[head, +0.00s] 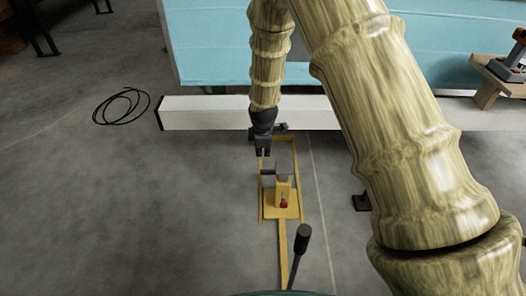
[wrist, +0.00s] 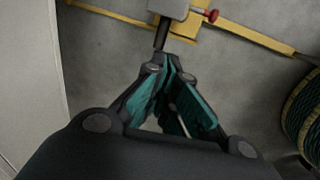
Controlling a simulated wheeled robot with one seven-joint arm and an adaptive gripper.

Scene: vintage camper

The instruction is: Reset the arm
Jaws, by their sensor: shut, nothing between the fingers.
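My gripper (head: 262,150) hangs pointing down at the end of my bamboo-textured arm in the head view. In the wrist view my gripper (wrist: 170,66) has its teal-padded fingers together at the tips, with nothing between them. Beyond the fingertips is a yellow floor jack (head: 283,212) with a grey block on top and a red knob. It also shows in the wrist view (wrist: 182,28). Whether the fingertips touch the jack cannot be told. My upper arm link covers the right middle of the head view.
A long white beam (head: 205,113) lies behind my gripper, below a light blue panel (head: 215,45). A black cable coil (head: 121,106) lies on the floor at left. A dark-gripped lever (head: 300,250) rises in front. The grey floor (head: 140,215) at left is clear.

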